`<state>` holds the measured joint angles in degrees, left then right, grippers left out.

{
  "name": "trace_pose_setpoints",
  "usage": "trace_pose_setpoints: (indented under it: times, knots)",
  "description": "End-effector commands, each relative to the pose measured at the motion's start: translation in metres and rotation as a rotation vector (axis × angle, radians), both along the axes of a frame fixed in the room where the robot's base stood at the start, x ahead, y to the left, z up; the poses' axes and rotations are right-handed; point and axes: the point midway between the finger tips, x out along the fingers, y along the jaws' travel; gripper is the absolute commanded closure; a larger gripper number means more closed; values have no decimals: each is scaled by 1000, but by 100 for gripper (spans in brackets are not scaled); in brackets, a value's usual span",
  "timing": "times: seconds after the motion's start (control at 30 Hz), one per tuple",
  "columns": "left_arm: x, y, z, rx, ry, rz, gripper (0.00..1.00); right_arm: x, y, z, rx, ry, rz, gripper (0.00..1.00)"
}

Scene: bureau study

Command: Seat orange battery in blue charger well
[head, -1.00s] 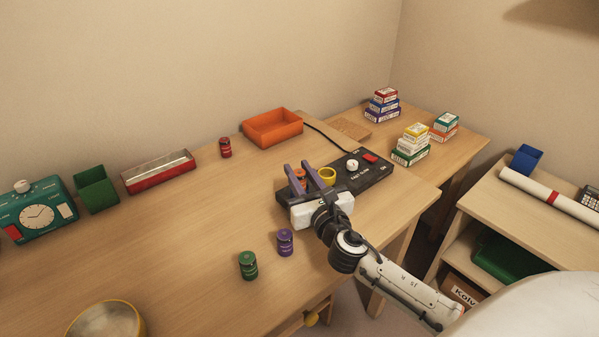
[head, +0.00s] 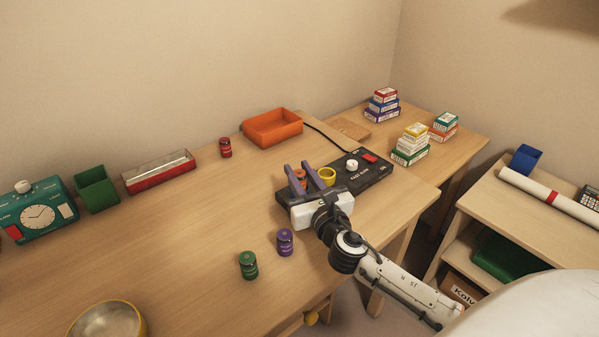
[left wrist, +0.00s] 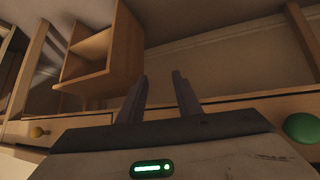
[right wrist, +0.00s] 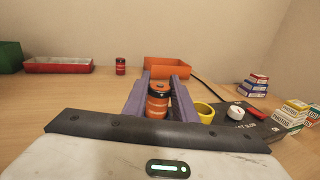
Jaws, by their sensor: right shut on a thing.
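The orange battery (right wrist: 157,98), with a dark top, stands upright between the purple fingers of my right gripper (right wrist: 160,86), which is shut on it. In the head view my right gripper (head: 302,178) is over the left end of the black charger (head: 373,173). A yellow ring-shaped well (head: 327,175) shows just right of the fingers. No blue well shows; the gripper covers that end of the charger, and I cannot tell whether the battery's base is inside a well. My left gripper (left wrist: 160,92) is open and empty, facing furniture below the desk top.
The charger also carries a white knob (head: 352,165) and a red switch (head: 370,158). Green (head: 248,265) and purple (head: 285,242) batteries stand in front; a red one (head: 225,148) stands behind. An orange tray (head: 272,130) is at the back. The desk's middle is clear.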

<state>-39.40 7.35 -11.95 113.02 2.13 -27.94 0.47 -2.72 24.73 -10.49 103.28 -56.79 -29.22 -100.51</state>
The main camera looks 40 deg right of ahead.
Motion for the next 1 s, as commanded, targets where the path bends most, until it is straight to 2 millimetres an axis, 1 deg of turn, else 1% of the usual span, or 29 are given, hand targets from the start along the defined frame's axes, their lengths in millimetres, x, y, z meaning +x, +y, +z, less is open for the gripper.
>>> trace_pose_setpoints:
  times: [0.4, 0.73, 1.0]
  knots:
    - [0, 0, 3, 0, 0, 0, 69, 0, 0, 1, -3, -1, 0, 100]
    - [0, 0, 2, 0, 0, 0, 69, 0, 0, 0, -1, -2, 0, 100]
    - [1, 0, -2, 0, -1, 0, 69, 0, 0, -5, 0, -1, 0, 100]
